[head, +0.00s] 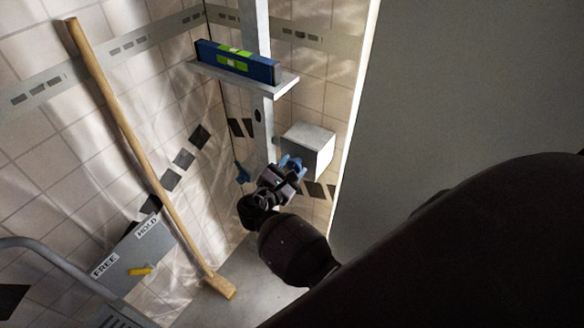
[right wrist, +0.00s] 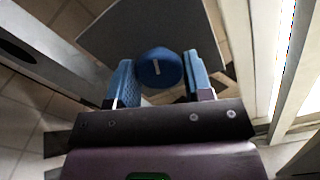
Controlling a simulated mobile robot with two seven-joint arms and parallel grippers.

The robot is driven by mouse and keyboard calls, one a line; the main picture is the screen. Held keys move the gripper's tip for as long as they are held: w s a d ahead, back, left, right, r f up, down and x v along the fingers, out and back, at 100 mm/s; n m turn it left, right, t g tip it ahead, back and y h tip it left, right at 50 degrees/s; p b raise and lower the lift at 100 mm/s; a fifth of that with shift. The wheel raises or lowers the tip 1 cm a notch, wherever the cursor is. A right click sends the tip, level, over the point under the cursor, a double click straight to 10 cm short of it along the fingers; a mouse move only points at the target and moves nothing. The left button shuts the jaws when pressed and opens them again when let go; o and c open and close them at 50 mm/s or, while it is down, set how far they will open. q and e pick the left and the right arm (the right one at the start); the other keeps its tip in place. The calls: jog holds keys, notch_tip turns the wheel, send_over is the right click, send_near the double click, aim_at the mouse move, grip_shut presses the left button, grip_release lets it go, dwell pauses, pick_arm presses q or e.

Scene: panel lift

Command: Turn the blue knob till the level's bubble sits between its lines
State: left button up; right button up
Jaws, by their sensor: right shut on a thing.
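The blue knob (right wrist: 158,68) shows in the right wrist view as a round cap with a short pale mark, in front of a grey box face. My right gripper (right wrist: 160,82) has its blue fingers on both sides of the knob and is shut on it. In the head view my right gripper (head: 290,165) is at the grey box (head: 308,148) and largely hides the knob. The blue level (head: 208,54) with green windows lies on a pale shelf (head: 285,87) on the upright post. Its bubble is too small to place. My left gripper is not in view.
A wooden pole (head: 135,150) leans against the tiled wall. A grey plate (head: 125,255) marked FREE and HOLD carries a yellow lever (head: 139,271). A small blue part (head: 242,172) is left of the post. A large grey panel (head: 450,90) fills the right side.

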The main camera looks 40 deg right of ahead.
jog(key=shift+c, duration=0.8)
jog(key=shift+f+m+b, duration=0.1)
jog(key=shift+m+b, duration=0.25)
jog(key=shift+m, duration=0.25)
jog(key=m+b, duration=0.1)
jog(key=m, duration=0.1)
jog(key=shift+m, duration=0.4)
jog(key=shift+m+b, duration=0.35)
jog(key=shift+m, duration=0.25)
jog(key=o, duration=0.9)
